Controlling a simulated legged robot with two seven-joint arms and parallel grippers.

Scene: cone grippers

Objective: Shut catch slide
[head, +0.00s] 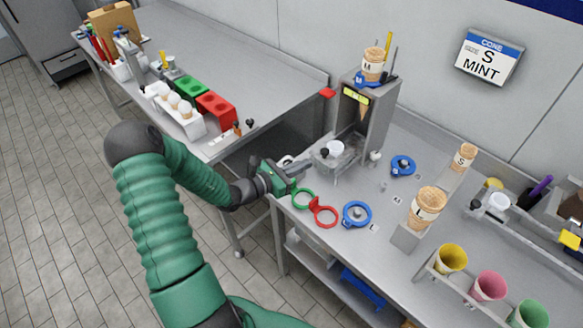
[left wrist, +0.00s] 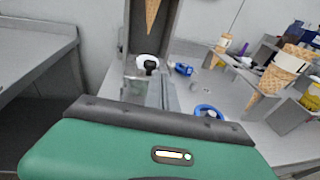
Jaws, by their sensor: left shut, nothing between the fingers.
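The grey cone dispenser (head: 378,115) stands at the back left of the right-hand bench, with a cone (head: 364,107) hanging point down inside it. At its foot a clear slide (head: 340,160) sticks out toward the front, with a black knob (head: 324,153) and a white ring on it. The knob also shows in the left wrist view (left wrist: 151,65). My left gripper (head: 303,168) is shut and empty, just in front and left of the slide; I cannot tell whether it touches. My right gripper is not in view.
Green (head: 303,198), red (head: 324,213) and blue (head: 357,214) rings lie near the bench front. Another blue ring (head: 403,166) lies right of the slide. A stand (head: 411,235) with cones is further right. A gap separates the left bench (head: 235,70). A wall sign (head: 488,57) reads S MINT.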

